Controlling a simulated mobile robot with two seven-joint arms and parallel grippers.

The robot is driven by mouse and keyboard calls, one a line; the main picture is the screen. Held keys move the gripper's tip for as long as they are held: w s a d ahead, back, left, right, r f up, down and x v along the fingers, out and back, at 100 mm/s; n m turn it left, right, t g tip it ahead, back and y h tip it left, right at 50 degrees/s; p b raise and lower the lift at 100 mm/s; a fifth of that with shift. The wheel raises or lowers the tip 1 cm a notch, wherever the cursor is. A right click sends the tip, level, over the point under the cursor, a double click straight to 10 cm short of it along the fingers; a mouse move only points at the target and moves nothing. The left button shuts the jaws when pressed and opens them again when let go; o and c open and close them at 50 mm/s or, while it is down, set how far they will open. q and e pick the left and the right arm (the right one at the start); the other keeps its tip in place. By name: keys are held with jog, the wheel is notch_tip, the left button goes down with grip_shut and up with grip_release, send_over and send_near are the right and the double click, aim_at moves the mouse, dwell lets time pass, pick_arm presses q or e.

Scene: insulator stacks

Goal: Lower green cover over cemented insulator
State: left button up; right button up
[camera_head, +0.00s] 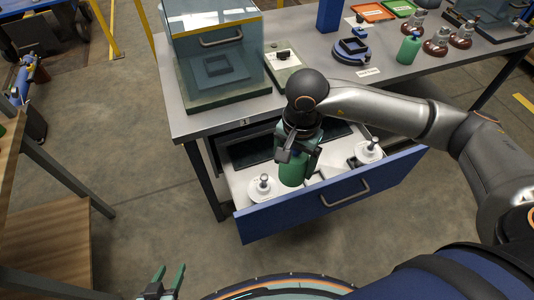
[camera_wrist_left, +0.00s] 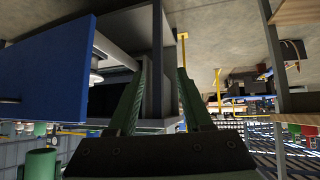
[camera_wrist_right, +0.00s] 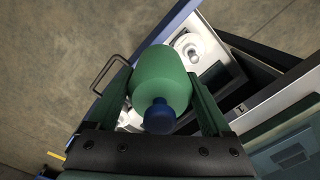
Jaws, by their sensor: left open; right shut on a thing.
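My right gripper (camera_head: 300,155) is shut on a green cover (camera_head: 291,173) over the open blue-fronted drawer (camera_head: 330,194). In the right wrist view the green cover (camera_wrist_right: 161,74) sits between the two fingers, with its blue knob (camera_wrist_right: 159,117) toward the camera. White insulators with metal pins stand in the drawer, one at the left (camera_head: 262,188) and one at the right (camera_head: 368,152). Whatever is under the cover is hidden, and I cannot tell which insulator is cemented. My left gripper (camera_head: 168,279) is open and empty above the floor, away from the drawer.
The grey bench (camera_head: 300,85) carries a clear box (camera_head: 215,50) at its left corner. Another green cover (camera_head: 408,48) and several brown insulators (camera_head: 436,42) stand at its right. A wooden table (camera_head: 45,220) is at far left. The floor left of the drawer is clear.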

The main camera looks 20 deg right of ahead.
jog(key=w+a+f+m+b, duration=0.2)
jog(key=w+f+m, duration=0.2)
jog(key=m, duration=0.6)
jog(key=m+b, duration=0.3)
jog(key=m, duration=1.3)
send_near(263, 177)
jog(key=shift+a+f+b, duration=0.1)
jog(key=shift+f+b, duration=0.55)
jog(key=shift+b, duration=0.15)
jog(key=shift+f+b, duration=0.75)
jog(key=shift+f, duration=0.25)
jog(key=shift+f+b, duration=0.5)
jog(key=shift+f, duration=0.2)
jog(key=shift+f+b, duration=0.55)
jog(key=shift+f, duration=0.1)
jog(key=shift+f+b, duration=1.2)
jog(key=shift+f, duration=0.45)
jog(key=shift+f+b, duration=0.65)
jog(key=shift+f, duration=0.4)
pick_arm(q)
notch_tip(263, 177, down, 10)
jog(key=w+d, duration=0.1)
jog(key=d, duration=0.1)
jog(key=shift+w+d+f+m+h, duration=0.25)
jog(key=shift+w+d+m+h, duration=0.05)
jog(key=shift+d+m+h, duration=0.1)
pick_arm(e)
jog(key=shift+f, duration=0.15)
pick_arm(q)
jog(key=shift+a, duration=0.1)
